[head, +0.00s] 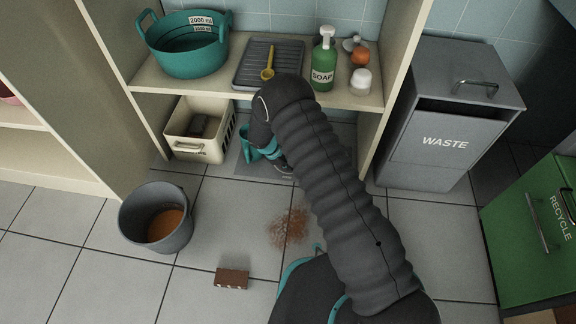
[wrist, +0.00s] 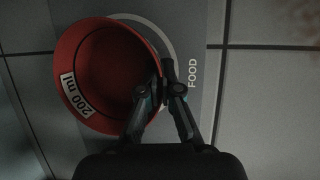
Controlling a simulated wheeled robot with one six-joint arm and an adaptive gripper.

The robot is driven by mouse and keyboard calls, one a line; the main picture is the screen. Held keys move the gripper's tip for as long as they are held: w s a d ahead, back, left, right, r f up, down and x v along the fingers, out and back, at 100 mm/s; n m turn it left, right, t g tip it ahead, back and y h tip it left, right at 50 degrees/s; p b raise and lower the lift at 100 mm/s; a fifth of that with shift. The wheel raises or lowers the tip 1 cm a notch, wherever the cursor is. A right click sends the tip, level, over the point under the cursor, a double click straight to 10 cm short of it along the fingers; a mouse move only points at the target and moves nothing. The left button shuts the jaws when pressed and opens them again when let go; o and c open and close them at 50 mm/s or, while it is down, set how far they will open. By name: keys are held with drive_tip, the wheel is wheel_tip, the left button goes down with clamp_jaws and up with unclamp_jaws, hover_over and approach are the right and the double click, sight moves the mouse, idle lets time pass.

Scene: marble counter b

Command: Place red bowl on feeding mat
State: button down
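The red bowl (wrist: 105,75), labelled 200 ml, shows in the wrist view with its open side facing the camera. My gripper (wrist: 160,88) has its fingers closed on the bowl's right rim, one inside and one outside. The bowl is over the grey feeding mat (wrist: 205,35), which is marked FOOD; I cannot tell whether the bowl touches it. In the head view the mat (head: 243,164) lies on the floor under the low shelf, partly covered by my arm. My gripper (head: 262,147) is partly visible there, and the bowl is hidden.
A cream crate (head: 195,150) stands left of the mat under the shelf (head: 215,88). A grey bucket (head: 155,215), a brown block (head: 232,279) and a brown spill (head: 289,228) are on the floor in front. The waste bin (head: 440,150) stands right.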

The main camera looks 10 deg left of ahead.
drive_tip(key=c, duration=1.3)
unclamp_jaws()
drive_tip(key=shift+p+v, duration=0.6)
drive_tip(key=shift+v, duration=3.25)
